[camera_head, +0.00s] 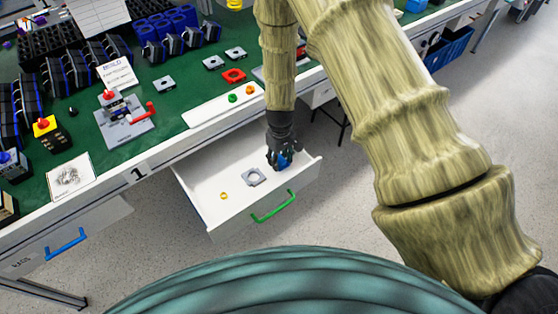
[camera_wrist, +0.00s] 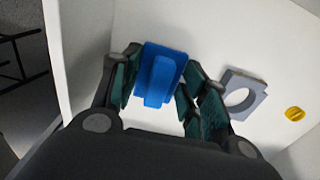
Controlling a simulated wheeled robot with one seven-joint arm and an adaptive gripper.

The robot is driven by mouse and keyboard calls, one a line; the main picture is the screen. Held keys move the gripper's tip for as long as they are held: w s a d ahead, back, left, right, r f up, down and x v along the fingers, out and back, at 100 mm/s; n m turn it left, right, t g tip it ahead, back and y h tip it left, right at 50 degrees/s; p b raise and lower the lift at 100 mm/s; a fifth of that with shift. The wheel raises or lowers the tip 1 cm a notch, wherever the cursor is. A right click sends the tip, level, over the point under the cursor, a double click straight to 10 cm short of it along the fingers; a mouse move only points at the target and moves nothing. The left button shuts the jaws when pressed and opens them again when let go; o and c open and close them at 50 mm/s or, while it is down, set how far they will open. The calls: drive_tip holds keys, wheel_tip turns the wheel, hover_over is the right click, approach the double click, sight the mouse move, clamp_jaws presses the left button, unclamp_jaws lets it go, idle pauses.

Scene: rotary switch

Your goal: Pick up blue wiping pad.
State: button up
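The blue wiping pad (camera_wrist: 160,72), a flat blue block with a raised grip, is inside the open white drawer (camera_head: 218,212). In the head view it shows as a blue patch (camera_head: 284,160), partly hidden by my gripper (camera_head: 280,160). In the wrist view my gripper (camera_wrist: 160,85) is open, with one finger on each side of the pad. The fingertips are close to its edges; I cannot tell whether they touch.
A grey square part with a hole (camera_head: 252,177) and a small yellow piece (camera_head: 224,196) lie in the drawer beside the pad. The drawer walls surround my gripper. A green-topped workbench (camera_head: 190,85) with switch parts stands behind.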

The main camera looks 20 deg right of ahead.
sight(280, 158)
drive_tip(key=shift+c, duration=0.4)
wheel_tip(280, 158, up, 8)
drive_tip(key=shift+r+b, duration=0.1)
drive_tip(key=shift+b, duration=0.25)
drive_tip(key=shift+r, duration=0.9)
drive_tip(key=shift+o, duration=0.5)
drive_tip(key=shift+r, duration=0.15)
drive_tip(key=shift+c, duration=0.4)
